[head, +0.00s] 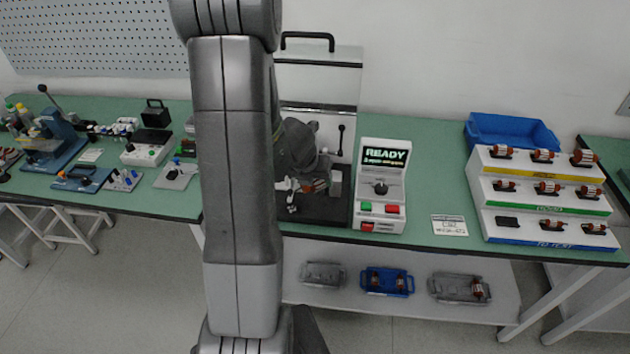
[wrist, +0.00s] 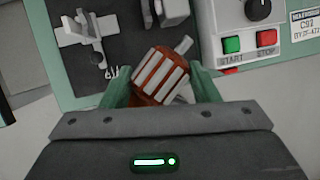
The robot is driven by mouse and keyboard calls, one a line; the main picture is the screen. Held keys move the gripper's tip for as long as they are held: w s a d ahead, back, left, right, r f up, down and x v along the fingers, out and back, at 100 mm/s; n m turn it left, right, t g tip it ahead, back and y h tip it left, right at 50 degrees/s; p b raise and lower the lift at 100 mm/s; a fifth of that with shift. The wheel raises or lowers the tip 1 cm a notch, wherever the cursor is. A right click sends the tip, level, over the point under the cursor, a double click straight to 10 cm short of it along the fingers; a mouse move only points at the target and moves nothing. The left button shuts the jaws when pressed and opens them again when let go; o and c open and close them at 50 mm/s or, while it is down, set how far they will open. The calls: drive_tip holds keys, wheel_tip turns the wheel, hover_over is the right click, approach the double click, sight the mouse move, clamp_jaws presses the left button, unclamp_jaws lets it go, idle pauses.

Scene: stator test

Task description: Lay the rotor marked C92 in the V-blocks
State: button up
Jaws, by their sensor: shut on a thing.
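My gripper (wrist: 160,84) is shut on a rotor (wrist: 158,75), with orange-red windings and pale stripes. In the wrist view the rotor sits tilted between the green fingers, its grey shaft end pointing up and right. A pale, cross-shaped support (wrist: 88,30) and a grey block (wrist: 168,10) stand on the dark test bed (wrist: 130,40) beyond it; I cannot tell which are the V-blocks. The rotor looks apart from both. In the head view the rotor (head: 320,186) is small over the bed, beside the pale support (head: 288,185). No marking on the rotor is readable.
The test box (head: 382,170) reads READY; its placard (wrist: 303,22) shows C92. A stepped rack (head: 540,228) with several rotors and a blue bin (head: 510,130) stand right. Trays (head: 387,293) lie on the lower shelf.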

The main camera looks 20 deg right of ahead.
drive_tip(key=shift+a+r, duration=0.1)
drive_tip(key=shift+r, duration=2.1)
drive_tip(key=shift+f, duration=0.1)
